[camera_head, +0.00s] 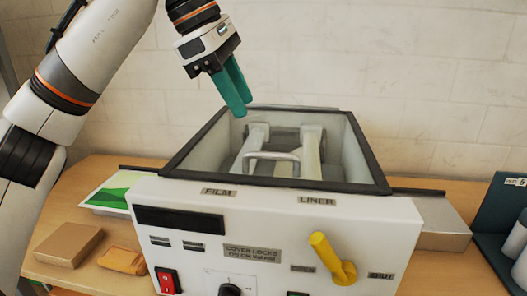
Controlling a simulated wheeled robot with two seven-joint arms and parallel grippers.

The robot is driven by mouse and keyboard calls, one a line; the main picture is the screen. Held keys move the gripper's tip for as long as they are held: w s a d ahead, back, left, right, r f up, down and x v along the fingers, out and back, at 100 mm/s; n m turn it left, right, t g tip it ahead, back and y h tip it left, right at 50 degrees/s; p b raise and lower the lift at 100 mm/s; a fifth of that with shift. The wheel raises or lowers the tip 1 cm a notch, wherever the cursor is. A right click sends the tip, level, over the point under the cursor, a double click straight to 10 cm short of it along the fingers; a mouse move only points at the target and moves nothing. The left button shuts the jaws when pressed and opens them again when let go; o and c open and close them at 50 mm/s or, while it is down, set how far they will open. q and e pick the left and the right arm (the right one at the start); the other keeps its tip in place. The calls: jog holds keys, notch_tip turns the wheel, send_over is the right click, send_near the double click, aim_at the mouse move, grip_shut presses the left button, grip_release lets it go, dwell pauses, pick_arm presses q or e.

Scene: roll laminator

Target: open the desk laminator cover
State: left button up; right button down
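The white desk laminator (380,232) stands on the wooden desk. Its cover (172,166) on top is a dark frame around what looks like a clear pane, with pale inner parts showing inside. The cover looks closed. A pale bar handle (272,157) is at the front middle of the cover. My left gripper (241,105) has two teal fingers pointing down, above the cover's back left edge and apart from the handle. The fingers overlap in this view, so their opening cannot be told; nothing shows in them. My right gripper is not in view.
The front panel has a yellow lever (325,255), a red switch (168,280), a black knob (230,290) and a cover-lock label (252,253). A brown block (68,245) and an orange pad (122,261) lie at left. A dark rack (500,225) stands at right.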

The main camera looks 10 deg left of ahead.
aim_at(264, 155)
pick_arm(q)
jog(key=x, duration=0.9)
jog(key=shift+d+f, duration=0.15)
jog(key=shift+f, duration=0.25)
grip_shut()
